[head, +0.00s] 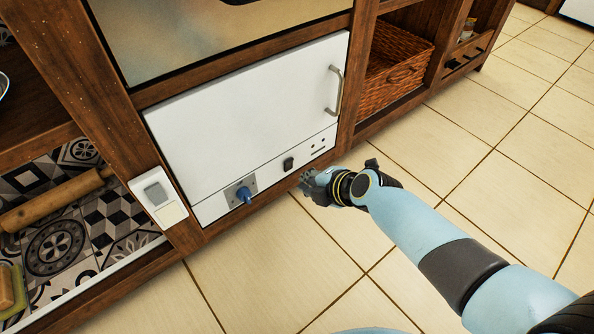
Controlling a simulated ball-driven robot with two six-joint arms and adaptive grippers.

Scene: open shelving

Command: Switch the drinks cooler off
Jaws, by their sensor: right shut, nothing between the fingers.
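The drinks cooler (235,110), a white box with a closed door and a metal bar handle (336,90), sits in the wooden shelving. Its lower front panel carries a blue knob (244,195) on a grey plate, a small black switch (288,164) and several small dark holes at the right. I cannot tell which way the black switch is set. My right gripper (306,180) is shut and empty, just below and right of the black switch, apparently not touching it. My left gripper is out of view.
A white plate with a light switch (157,197) is on the wooden post left of the cooler. A rolling pin (55,200) lies on the patterned shelf at the left. A wicker basket (398,75) sits in the bay to the right. The tiled floor (480,150) is clear.

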